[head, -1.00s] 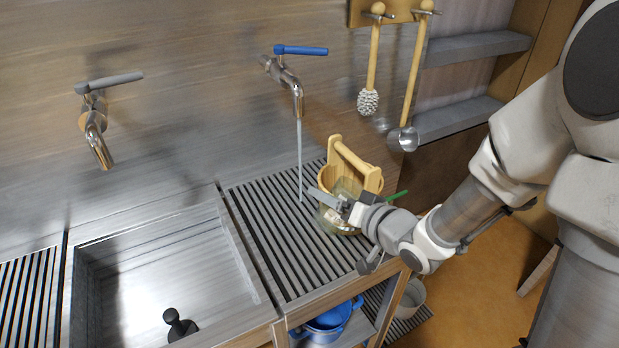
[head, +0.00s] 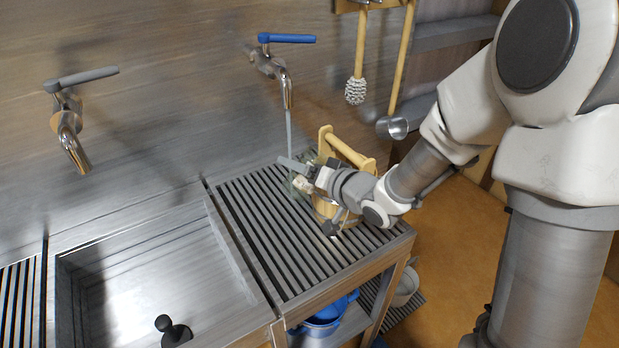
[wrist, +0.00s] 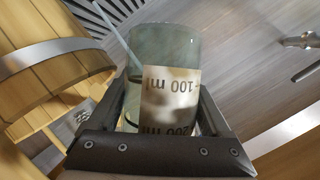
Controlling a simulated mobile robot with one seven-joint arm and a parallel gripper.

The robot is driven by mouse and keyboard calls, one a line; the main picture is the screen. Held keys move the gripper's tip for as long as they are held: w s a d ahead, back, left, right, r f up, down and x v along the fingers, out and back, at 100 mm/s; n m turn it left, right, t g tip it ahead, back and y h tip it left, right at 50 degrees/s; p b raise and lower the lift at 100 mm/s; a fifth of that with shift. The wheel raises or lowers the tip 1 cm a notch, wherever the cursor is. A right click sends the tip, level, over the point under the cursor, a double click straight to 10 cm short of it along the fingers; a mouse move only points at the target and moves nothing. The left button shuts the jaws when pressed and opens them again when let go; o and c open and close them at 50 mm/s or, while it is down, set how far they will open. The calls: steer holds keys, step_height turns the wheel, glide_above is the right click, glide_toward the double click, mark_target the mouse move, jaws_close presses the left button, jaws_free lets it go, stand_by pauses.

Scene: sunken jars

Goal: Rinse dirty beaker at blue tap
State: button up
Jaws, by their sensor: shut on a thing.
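My gripper (head: 304,172) is shut on the glass beaker (head: 299,186), above the slatted drainboard. In the wrist view the beaker (wrist: 168,48) sits between the fingers of my gripper (wrist: 165,88). It has a pale label reading 100 ml and 200 ml, with a brownish smear across it. The blue-handled tap (head: 287,68) is running. Its thin water stream (head: 289,130) comes down at the beaker in the head view. A pale streak, likely this water (wrist: 119,38), meets the beaker's left side in the wrist view. I cannot tell whether it enters the mouth.
A wooden bucket (head: 359,157) stands right behind my gripper; it is close on the left in the wrist view (wrist: 40,88). A grey-handled tap (head: 70,128) is off, above the sink basin (head: 150,260). A brush (head: 355,90) and ladle (head: 391,127) hang on the wall.

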steer(key=w+a, duration=0.8)
steer(key=w, duration=0.2)
steer(key=shift+w, duration=0.35)
steer(key=shift+a, duration=0.25)
steer(key=shift+w+a, duration=0.1)
steer(key=shift+a, duration=0.25)
steer(key=shift+d+r, duration=0.1)
steer(key=shift+d, duration=0.15)
stand_by(0.4)
steer(key=shift+d, duration=0.35)
steer(key=shift+a, duration=0.25)
steer(key=shift+a, duration=0.35)
